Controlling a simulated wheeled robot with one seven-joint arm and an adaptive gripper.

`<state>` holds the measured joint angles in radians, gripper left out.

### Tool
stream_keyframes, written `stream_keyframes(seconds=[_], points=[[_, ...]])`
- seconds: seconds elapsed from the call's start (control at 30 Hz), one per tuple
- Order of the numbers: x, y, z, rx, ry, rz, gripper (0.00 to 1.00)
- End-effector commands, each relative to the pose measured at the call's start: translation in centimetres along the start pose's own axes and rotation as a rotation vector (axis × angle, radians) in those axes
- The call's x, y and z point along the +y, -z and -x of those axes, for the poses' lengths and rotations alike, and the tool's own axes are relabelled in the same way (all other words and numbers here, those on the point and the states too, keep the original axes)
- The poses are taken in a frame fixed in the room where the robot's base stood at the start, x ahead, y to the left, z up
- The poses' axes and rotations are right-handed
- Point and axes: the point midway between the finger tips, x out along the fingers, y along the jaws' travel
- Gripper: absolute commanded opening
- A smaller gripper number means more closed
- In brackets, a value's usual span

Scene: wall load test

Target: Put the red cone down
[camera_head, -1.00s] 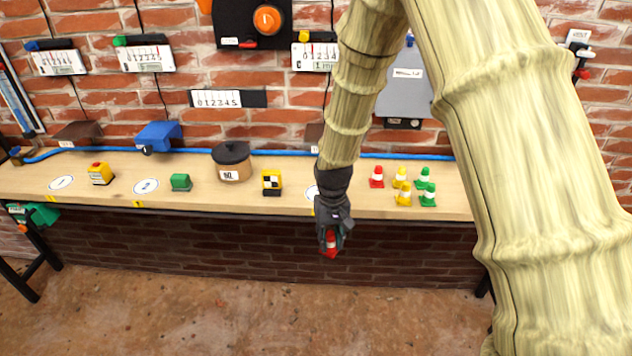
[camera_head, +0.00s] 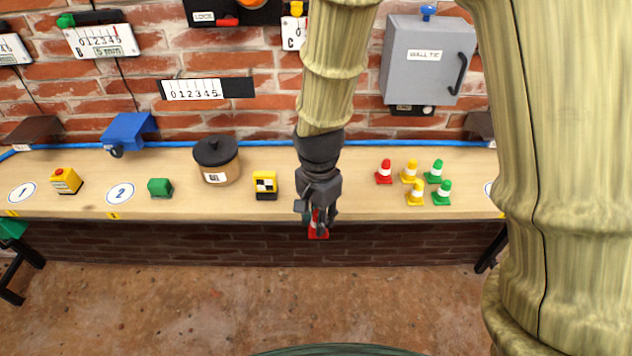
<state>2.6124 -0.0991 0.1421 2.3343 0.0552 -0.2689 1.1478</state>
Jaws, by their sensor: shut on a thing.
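My gripper (camera_head: 317,212) is shut on a red cone (camera_head: 319,232) with a white band. The gripper's fingers hide much of the cone. The cone's red base shows below the fingers, at the front edge of the wooden bench (camera_head: 235,207) in the picture. I cannot tell whether it is over the bench or just in front of it. A second red cone (camera_head: 384,173) stands upright on the bench to the right of my gripper.
Two yellow cones (camera_head: 409,172) and two green cones (camera_head: 442,193) stand right of the second red cone. A black-and-yellow marked block (camera_head: 265,185), a lidded pot (camera_head: 217,163) and a green block (camera_head: 160,187) stand to the left. A grey box (camera_head: 426,60) hangs on the wall.

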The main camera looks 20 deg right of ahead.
Motion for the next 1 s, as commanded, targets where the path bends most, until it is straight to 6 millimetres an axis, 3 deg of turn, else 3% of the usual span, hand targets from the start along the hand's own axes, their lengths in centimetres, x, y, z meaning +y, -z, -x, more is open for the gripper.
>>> stream_keyframes(seconds=[0.17, 0.8, 1.0], points=[[-0.2, 0.3, 0.3, 0.000, 0.000, -0.039, 0.04], [-8.2, 9.9, -0.8, 0.000, -0.002, -0.039, 0.04], [-9.7, 11.6, -1.2, 0.000, -0.002, -0.038, 0.04]])
